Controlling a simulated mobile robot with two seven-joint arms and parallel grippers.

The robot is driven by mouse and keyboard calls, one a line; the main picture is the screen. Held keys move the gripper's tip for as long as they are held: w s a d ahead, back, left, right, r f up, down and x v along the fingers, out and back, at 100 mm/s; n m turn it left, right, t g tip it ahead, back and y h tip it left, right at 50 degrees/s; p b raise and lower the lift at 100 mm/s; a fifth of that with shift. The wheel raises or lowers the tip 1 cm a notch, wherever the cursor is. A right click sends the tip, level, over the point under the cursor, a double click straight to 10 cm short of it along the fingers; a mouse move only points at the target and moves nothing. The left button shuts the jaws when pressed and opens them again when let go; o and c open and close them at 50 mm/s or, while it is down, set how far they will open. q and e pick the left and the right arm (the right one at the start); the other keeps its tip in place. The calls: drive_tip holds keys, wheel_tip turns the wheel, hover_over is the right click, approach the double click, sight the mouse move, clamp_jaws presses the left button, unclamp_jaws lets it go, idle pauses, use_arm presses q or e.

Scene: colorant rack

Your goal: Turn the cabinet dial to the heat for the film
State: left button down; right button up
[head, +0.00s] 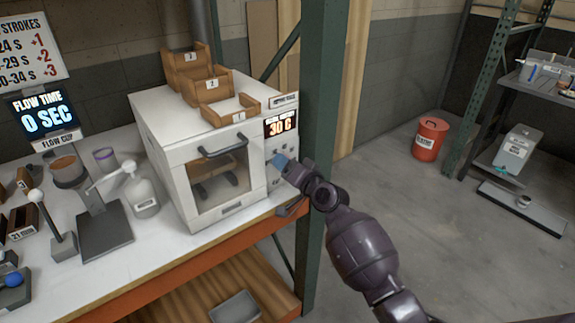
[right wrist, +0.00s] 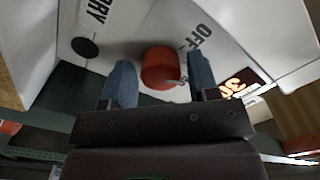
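The white cabinet (head: 175,160) stands on the bench, with a window in its door and a control panel on its right side. Its display (head: 281,126) reads 30 C in orange. The red cabinet dial (right wrist: 158,66) shows in the right wrist view beside an "OFF" label, with a pale pointer mark on its lower right. My right gripper (head: 281,163) is at the panel, below the display. Its blue fingers (right wrist: 161,80) are open on either side of the dial, with a visible gap at each side. In the head view the gripper hides the dial. My left gripper is out of view.
A round black knob (right wrist: 85,47) sits near the "DRY" label. Numbered wooden trays (head: 232,112) stand on the cabinet. A green rack post (head: 322,110) rises close to my right arm. A flow cup stand (head: 103,228) and bottle (head: 141,194) are left of the cabinet.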

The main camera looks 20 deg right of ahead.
drive_tip(key=shift+o, duration=0.6)
drive_tip(key=v, duration=1)
drive_tip(key=shift+s, duration=0.4)
drive_tip(key=shift+d, duration=0.15)
drive_tip(key=s+d+f+n+g+h, duration=0.2)
drive_tip(key=s+f+n+h, duration=0.1)
drive_tip(key=s+f, duration=0.7)
drive_tip(key=s+d+f+n+g+h, duration=0.2)
drive_tip(key=s+f, duration=0.9)
drive_tip(key=s, duration=0.7)
drive_tip(key=shift+n+g+h, duration=0.5)
drive_tip(key=shift+g+h, duration=0.2)
drive_tip(key=shift+g, duration=0.1)
drive_tip(key=shift+f, duration=0.1)
